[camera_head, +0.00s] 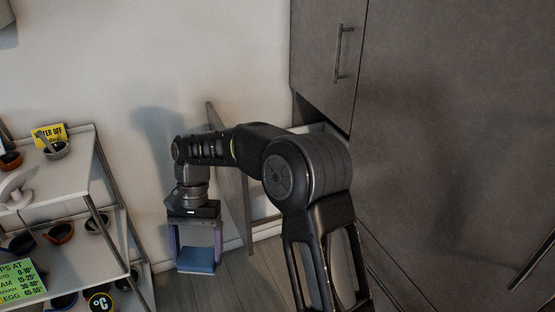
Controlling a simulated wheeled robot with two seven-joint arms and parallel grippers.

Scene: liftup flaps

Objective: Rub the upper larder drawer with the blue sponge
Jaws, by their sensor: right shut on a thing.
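My right arm comes in from the lower right and bends over to the left. My right gripper (197,257) points down and is shut on the blue sponge (196,265), which sits low between its two purple fingers above the wooden floor. An upright grey panel (238,194) stands behind the arm, just right of the gripper; it looks like the front of a pulled-out drawer of the larder, with a pale part (318,128) behind it. My arm covers much of this, so which drawer it is cannot be told. The sponge appears apart from the panel. My left gripper is not in view.
A tall grey cabinet front (440,120) fills the right side, with a vertical handle (339,53) on its upper door. A shelf unit (77,198) with bowls and signs stands at left. Some wooden floor (225,280) is clear below the gripper.

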